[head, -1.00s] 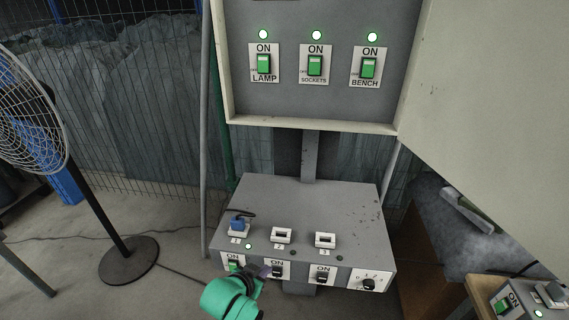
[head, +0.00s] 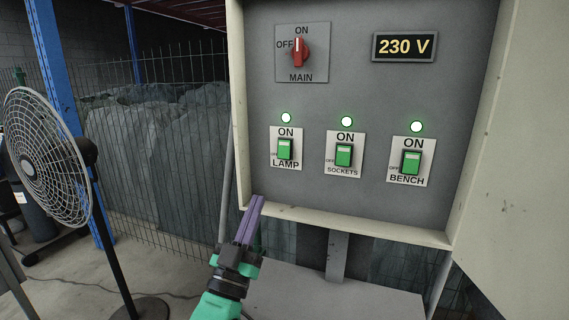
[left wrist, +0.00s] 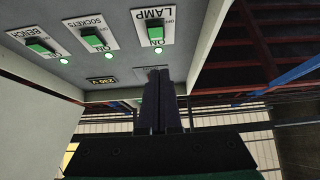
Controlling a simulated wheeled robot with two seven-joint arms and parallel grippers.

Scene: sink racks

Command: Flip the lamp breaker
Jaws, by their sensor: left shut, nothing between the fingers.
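The lamp breaker (head: 285,149) is a green rocker on a white plate marked ON, OFF and LAMP, at the left of the panel's lower row. The green light (head: 286,118) above it is lit. The lamp breaker also shows upside down in the left wrist view (left wrist: 155,32). My left gripper (head: 254,203) points up, its purple fingers shut and empty, by the lower left edge of the panel box, below the lamp breaker and apart from it. Its fingers also show in the left wrist view (left wrist: 159,75). My right gripper is out of view.
The sockets breaker (head: 344,155) and bench breaker (head: 411,162) sit to the right, both with lit green lights. A red main knob (head: 299,52) and a 230 V display (head: 405,47) are above. The box's lower rim (head: 350,225) juts out. A fan (head: 45,155) stands at left.

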